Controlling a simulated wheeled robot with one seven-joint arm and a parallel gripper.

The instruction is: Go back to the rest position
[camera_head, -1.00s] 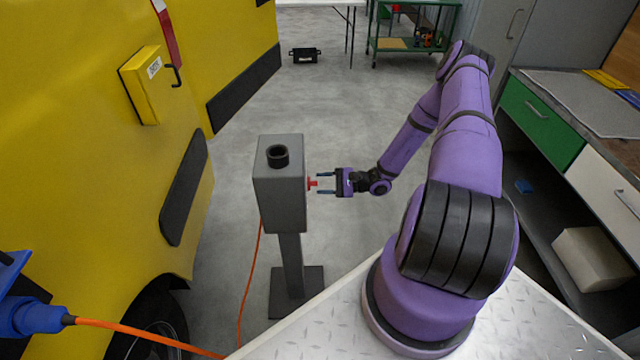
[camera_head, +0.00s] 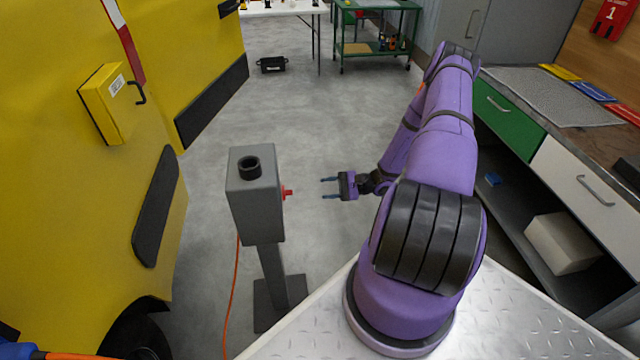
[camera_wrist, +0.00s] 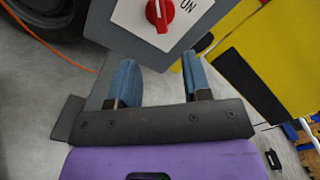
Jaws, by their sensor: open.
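My gripper (camera_head: 330,188) is open and empty, its two blue fingers pointing left toward a grey post box. In the head view there is a clear gap between the fingertips and the red knob (camera_head: 287,193) on the box's right side. The grey box (camera_head: 257,205) stands on a post with a dark round socket on top. In the wrist view the red knob (camera_wrist: 159,14) sits on a white plate with the letters "ON" partly seen, beyond my blue fingers (camera_wrist: 160,85).
A yellow vehicle (camera_head: 60,200) fills the left, with an orange cable (camera_head: 231,290) by the post. A workbench with a green drawer (camera_head: 508,118) and a white block (camera_head: 562,243) is at right. A green cart (camera_head: 375,50) and black case (camera_head: 271,64) stand behind. Open floor lies between.

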